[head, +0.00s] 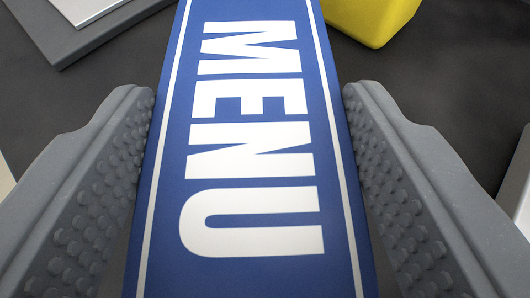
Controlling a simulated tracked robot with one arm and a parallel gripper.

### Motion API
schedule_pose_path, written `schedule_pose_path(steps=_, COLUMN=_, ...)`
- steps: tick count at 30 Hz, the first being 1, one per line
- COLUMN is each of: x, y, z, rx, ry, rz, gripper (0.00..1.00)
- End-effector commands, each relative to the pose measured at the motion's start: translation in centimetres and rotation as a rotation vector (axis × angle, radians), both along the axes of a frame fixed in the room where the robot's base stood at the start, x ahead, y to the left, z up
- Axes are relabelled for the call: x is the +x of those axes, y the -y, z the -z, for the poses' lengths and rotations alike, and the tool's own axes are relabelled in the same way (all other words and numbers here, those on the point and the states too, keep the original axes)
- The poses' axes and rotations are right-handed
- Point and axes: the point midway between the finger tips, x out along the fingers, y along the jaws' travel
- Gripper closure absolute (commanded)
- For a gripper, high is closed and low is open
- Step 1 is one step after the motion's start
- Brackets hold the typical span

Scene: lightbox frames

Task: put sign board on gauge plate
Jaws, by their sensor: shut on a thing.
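A blue sign board (238,185) with white letters reading MENU and white border lines runs down the middle of the head view. My gripper (250,95) is shut on the sign board, with one grey studded finger along each long edge. The board's top and bottom ends run out of the picture. A grey plate (62,52) with a lighter white sheet or panel on it shows in part at the top left. I cannot tell whether it is the gauge plate.
A yellow block-like object (375,22) stands at the top right, cut off by the frame. Pale edges show at the far right (517,185) and far left. The dark floor surface (440,90) between them looks clear.

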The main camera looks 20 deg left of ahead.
Motion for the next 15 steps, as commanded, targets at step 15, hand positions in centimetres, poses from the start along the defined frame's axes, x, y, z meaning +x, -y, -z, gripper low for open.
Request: schedule_pose_path(steps=15, x=-0.1, y=0.0, z=2.6, rx=0.000, ry=-0.003, rz=0.000, gripper=0.69)
